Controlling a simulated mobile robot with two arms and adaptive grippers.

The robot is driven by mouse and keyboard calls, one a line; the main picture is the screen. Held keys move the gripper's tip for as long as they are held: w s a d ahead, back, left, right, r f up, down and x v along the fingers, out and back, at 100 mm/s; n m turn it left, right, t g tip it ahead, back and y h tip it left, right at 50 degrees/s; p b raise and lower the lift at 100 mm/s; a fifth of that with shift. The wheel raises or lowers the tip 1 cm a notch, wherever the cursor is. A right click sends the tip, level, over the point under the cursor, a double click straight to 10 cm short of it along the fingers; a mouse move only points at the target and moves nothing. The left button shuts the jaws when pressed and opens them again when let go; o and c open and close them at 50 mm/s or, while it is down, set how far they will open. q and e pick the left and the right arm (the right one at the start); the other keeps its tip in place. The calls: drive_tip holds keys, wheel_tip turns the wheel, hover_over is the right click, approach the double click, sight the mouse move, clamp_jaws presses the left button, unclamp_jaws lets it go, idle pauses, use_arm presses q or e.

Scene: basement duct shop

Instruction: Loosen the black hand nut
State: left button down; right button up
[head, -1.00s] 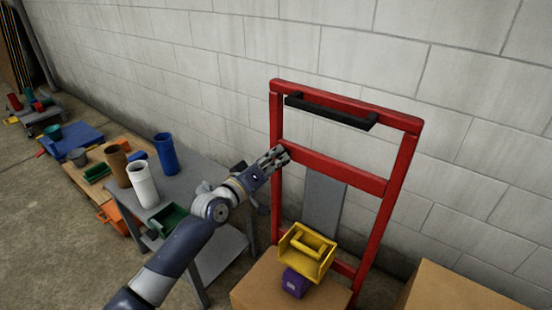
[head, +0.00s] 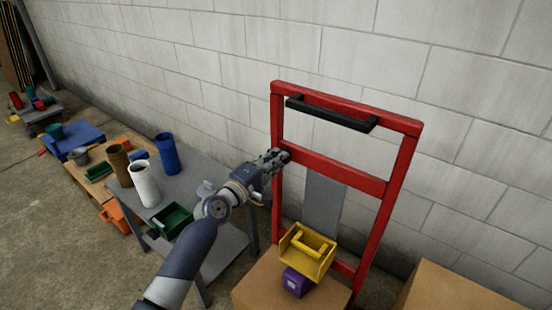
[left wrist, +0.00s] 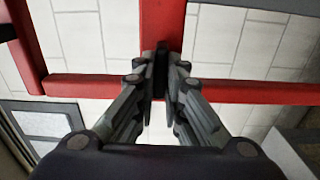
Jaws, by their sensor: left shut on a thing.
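My left gripper (head: 283,155) reaches the left post of the red hand-truck frame (head: 337,166), where the middle crossbar meets it. In the left wrist view, the left gripper's fingers (left wrist: 161,88) are closed on the black hand nut (left wrist: 161,62), a narrow dark shape against the red post. The fingers cover most of the nut there. In the head view the fingers hide it almost fully. My right gripper is in neither view.
A black handle (head: 331,113) spans the frame's top. A yellow bin (head: 318,264) and a purple block (head: 295,283) sit on a cardboard box (head: 262,286) below. A grey table (head: 207,180) with cups stands left. The block wall is close behind.

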use_arm(q)
drive_tip(key=shift+f+n, duration=0.1)
drive_tip(key=shift+n, duration=0.2)
drive_tip(key=c, duration=1.7)
unclamp_jaws()
drive_tip(key=v, duration=1.2)
